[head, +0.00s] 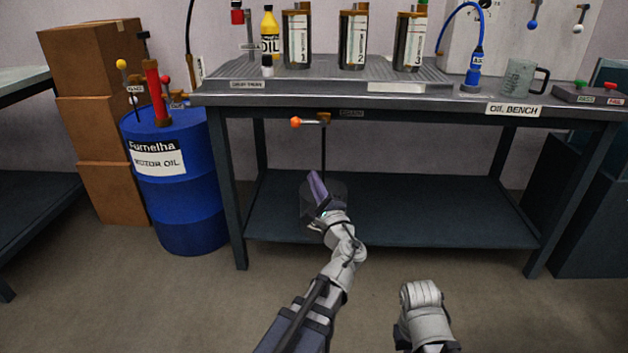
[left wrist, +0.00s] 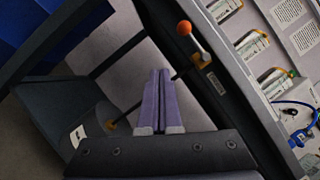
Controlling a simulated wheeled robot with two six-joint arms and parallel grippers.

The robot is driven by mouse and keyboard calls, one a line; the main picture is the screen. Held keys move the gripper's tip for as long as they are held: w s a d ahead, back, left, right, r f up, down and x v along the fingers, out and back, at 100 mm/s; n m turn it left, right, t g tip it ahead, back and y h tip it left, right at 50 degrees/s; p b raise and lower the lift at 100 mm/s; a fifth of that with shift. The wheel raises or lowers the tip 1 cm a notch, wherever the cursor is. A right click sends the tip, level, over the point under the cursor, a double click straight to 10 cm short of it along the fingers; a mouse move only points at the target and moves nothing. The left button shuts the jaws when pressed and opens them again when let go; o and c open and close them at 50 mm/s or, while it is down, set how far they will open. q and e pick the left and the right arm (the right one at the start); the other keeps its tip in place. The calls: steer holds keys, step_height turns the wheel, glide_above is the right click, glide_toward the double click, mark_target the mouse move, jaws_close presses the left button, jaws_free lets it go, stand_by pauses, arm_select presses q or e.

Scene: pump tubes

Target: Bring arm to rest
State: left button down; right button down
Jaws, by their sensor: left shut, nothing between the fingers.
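My left gripper (head: 314,183) reaches forward in front of the bench's lower shelf, below the front edge of the top. In the left wrist view its two purple fingers (left wrist: 158,74) lie together, with nothing between them. A lever with an orange knob (head: 296,122) sits under the bench edge, above my left gripper and apart from it; its knob also shows in the left wrist view (left wrist: 184,28). Part of my right arm shows low in the head view, right of the left arm. Its fingers do not show.
The oil bench (head: 370,98) carries numbered canisters (head: 353,40), a yellow oil bottle (head: 269,32), a blue nozzle (head: 474,70) and a mug (head: 517,76). A dark container (head: 336,203) stands on the lower shelf behind my left gripper. A blue drum (head: 190,215) stands left. The front floor is clear.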

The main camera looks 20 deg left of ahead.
arm_select(q)
steer(key=s+d+f+n+g+h+p, duration=0.35)
steer(key=s+f+n+g+p, duration=0.25)
steer(key=s+n+g+p, duration=0.4)
steer(key=s+d+f+n+g+h+p, duration=0.2)
steer(key=s+d+g+h+p, duration=0.55)
steer(key=s+d, duration=0.65)
step_height(320, 180, up, 37)
steer(key=d+t+p, duration=0.1)
steer(key=p, duration=3.8)
steer(key=shift+w+d+h, duration=0.25)
steer(key=shift+w+h, duration=0.1)
steer(key=shift+h, duration=0.05)
steer(key=shift+r, duration=0.1)
